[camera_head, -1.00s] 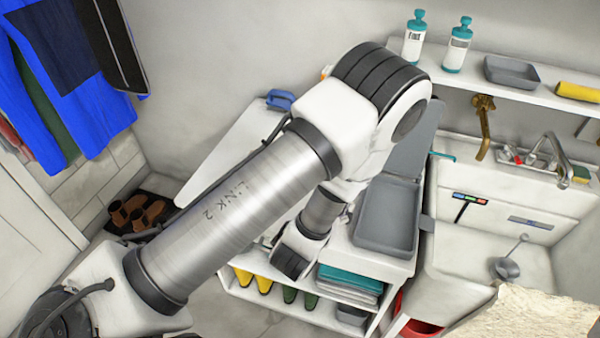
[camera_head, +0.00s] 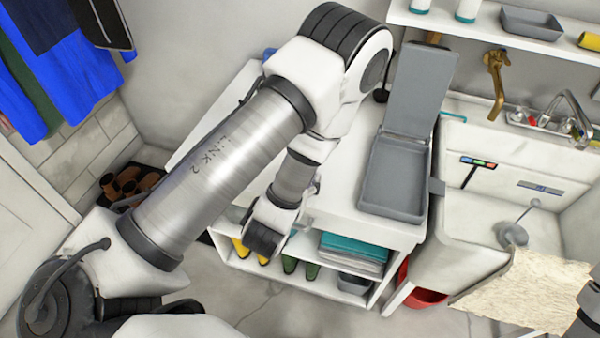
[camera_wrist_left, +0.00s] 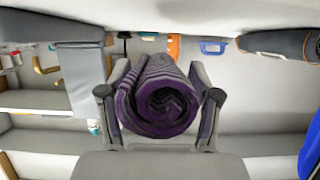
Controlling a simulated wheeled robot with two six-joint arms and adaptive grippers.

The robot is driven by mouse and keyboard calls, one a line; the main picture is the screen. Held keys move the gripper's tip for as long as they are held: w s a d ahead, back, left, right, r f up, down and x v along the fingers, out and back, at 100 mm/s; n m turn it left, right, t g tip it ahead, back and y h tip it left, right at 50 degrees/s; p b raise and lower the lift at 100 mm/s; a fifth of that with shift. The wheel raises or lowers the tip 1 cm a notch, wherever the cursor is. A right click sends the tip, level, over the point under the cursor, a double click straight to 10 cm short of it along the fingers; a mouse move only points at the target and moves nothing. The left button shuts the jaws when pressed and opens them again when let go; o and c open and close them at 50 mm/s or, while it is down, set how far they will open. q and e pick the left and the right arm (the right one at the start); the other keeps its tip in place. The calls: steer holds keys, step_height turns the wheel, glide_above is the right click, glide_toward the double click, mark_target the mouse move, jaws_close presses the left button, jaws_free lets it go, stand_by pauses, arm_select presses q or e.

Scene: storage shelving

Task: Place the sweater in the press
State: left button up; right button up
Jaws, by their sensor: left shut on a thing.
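The sweater (camera_wrist_left: 160,95) is a purple and grey striped roll in the left wrist view. My left gripper (camera_wrist_left: 159,108) is shut on it, with a finger on each side. In the head view my left arm hides the sweater and the fingertips. The press is a grey tray (camera_head: 396,182) with its lid (camera_head: 421,88) standing open behind it, on the white counter. The tray looks empty. My left wrist hangs left of the press, near the counter's front edge.
The white counter (camera_head: 340,185) has bare space left of the press. Its lower shelf holds boots and folded teal and grey cloths (camera_head: 353,253). A sink (camera_head: 470,230) stands to the right, with a beige sheet (camera_head: 530,290) in front. Clothes (camera_head: 75,85) hang at left.

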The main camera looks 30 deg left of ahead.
arm_select(q)
steer(key=shift+w+a+r+p, duration=0.1)
steer(key=shift+w+a+p, duration=0.3)
steer(key=shift+w, duration=0.25)
steer(key=shift+w+a+p, duration=0.25)
steer(key=shift+w+a, duration=0.2)
steer(key=shift+w, duration=0.15)
steer(key=w+a, duration=0.2)
steer(key=w, duration=0.1)
steer(key=w+a+p, duration=0.1)
steer(key=shift+w+f, duration=0.3)
steer(key=shift+w, duration=0.05)
steer(key=shift+w+f, duration=0.15)
steer(key=shift+w, duration=0.1)
step_height(320, 180, down, 3)
steer(key=shift+r, duration=0.1)
steer(key=shift+w+f, duration=0.1)
steer(key=shift+f, duration=0.25)
arm_select(e)
steer(key=shift+r, duration=0.4)
arm_select(q)
steer(key=o, duration=1.4)
steer(key=shift+f, duration=0.15)
arm_select(e)
steer(key=shift+f, duration=0.1)
arm_select(q)
steer(key=shift+o, duration=0.2)
